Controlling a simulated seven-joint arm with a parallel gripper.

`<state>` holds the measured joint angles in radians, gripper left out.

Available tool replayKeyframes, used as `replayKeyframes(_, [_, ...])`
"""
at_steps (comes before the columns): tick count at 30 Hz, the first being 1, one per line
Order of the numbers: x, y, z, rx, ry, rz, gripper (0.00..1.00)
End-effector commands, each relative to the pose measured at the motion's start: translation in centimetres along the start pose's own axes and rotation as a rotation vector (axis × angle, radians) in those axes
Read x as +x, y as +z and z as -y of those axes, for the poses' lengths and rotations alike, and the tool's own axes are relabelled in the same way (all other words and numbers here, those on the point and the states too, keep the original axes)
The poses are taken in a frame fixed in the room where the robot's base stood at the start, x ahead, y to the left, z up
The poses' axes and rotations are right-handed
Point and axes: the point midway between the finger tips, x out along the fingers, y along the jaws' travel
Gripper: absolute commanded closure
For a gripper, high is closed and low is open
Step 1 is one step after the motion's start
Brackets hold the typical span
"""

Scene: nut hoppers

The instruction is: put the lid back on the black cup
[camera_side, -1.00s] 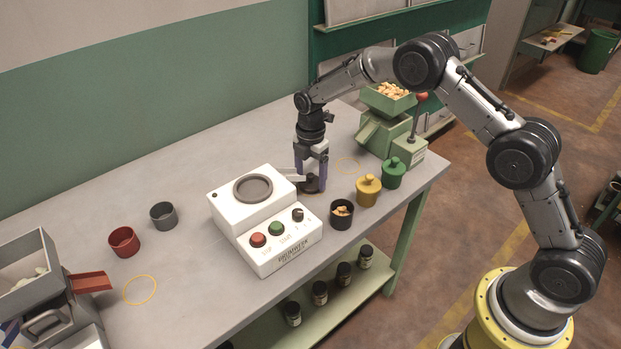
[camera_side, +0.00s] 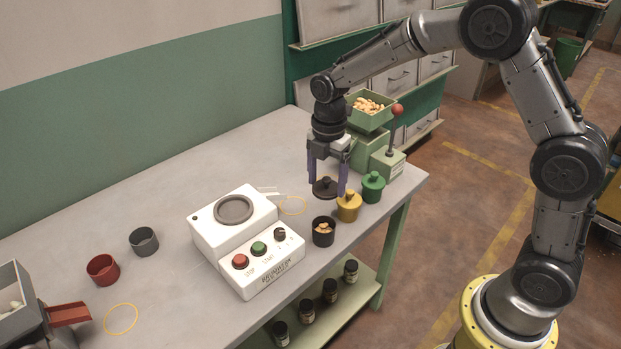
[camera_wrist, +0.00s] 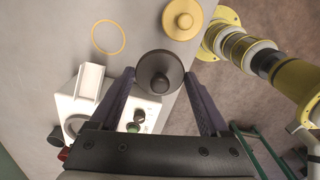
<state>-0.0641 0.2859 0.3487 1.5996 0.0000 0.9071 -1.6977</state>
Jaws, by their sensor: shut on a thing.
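My gripper (camera_side: 326,186) is shut on the black lid (camera_side: 324,190), with its purple fingers on either side of the rim. The lid is level, knob up, and appears held above the table. It also shows in the wrist view (camera_wrist: 158,66) between the fingertips. The black cup (camera_side: 323,238) stands upright and uncovered near the table's front edge, with nuts inside. In the side view the lid is above and behind the cup, apart from it. In the wrist view I cannot make out the cup.
A lidded yellow cup (camera_side: 348,208) and a lidded green cup (camera_side: 372,189) stand right of the black cup. A white control box (camera_side: 222,238) is to its left. A green hopper (camera_side: 372,118) stands behind. Red (camera_side: 103,270) and grey (camera_side: 144,242) cups are far left.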

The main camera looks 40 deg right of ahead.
Motion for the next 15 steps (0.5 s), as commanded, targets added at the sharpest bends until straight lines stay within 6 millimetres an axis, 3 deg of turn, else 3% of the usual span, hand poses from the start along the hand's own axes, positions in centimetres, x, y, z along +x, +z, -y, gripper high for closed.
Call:
replayKeyframes(7, [-0.9, -0.6, 2.2, -0.011, 0.0, 0.0, 0.73])
replayKeyframes(15, [-0.4, -3.9, 2.1, -0.14, -0.002, 0.0, 0.73])
